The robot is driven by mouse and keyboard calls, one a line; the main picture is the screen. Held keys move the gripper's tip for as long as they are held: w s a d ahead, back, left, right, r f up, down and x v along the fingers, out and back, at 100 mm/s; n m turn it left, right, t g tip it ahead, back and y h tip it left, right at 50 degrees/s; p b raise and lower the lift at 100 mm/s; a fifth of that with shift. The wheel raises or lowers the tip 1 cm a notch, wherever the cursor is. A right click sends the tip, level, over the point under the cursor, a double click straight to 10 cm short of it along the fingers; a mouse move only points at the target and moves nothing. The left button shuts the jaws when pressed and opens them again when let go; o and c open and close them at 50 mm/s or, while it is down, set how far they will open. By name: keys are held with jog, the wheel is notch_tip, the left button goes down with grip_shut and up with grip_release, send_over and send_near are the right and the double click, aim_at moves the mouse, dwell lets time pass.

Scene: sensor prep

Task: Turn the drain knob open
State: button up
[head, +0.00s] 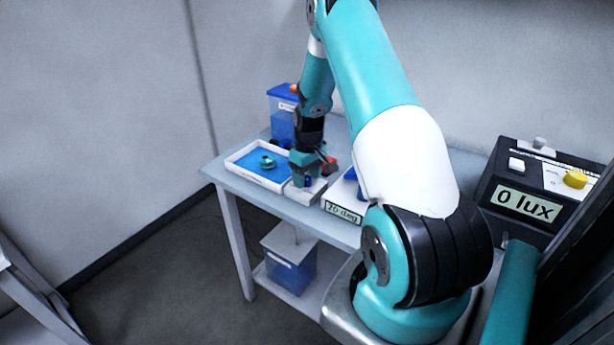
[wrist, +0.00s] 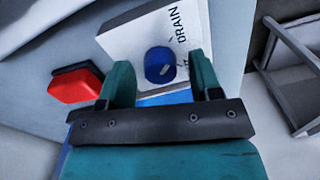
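The blue round drain knob (wrist: 160,65) sits on a white block (wrist: 120,38) marked DRAIN in the wrist view. A small pale mark shows on the knob's lower right. A second label at the right finger is partly hidden. My gripper (wrist: 161,74) is open, with one teal finger on each side of the knob in the picture and a gap on both sides. I cannot tell how far the fingertips are above the block. In the head view my gripper (head: 308,172) points down over the white block (head: 303,193) at the table's front edge, mostly covering the knob.
A white tray (head: 237,163) with blue content and a teal ring-like object lies left of the block. A red part (wrist: 75,85) is close to the left finger. A blue container (head: 282,122) stands behind.

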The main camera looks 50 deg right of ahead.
aim_at(308, 177)
jog(key=shift+r, duration=0.1)
notch_tip(308, 177, up, 17)
jog(key=b, duration=0.2)
jog(key=shift+d, duration=0.3)
jog(key=shift+r, duration=0.1)
dwell(0.3)
jog(key=s+a+r+n+t+y, duration=0.1)
jog(key=a+r+n, duration=0.15)
jog(key=a, duration=0.85)
jog(key=a+r+n, duration=0.1)
jog(key=a+r, duration=0.2)
jog(key=a, duration=0.8)
jog(key=s+a+n+g+y, duration=0.1)
jog(key=s+a+n, duration=0.3)
jog(key=s+a, duration=1.5)
jog(key=shift+s+a+r+n+y, duration=0.25)
jog(key=shift+a+r+n+y, duration=0.1)
jog(key=shift+a+y, duration=0.45)
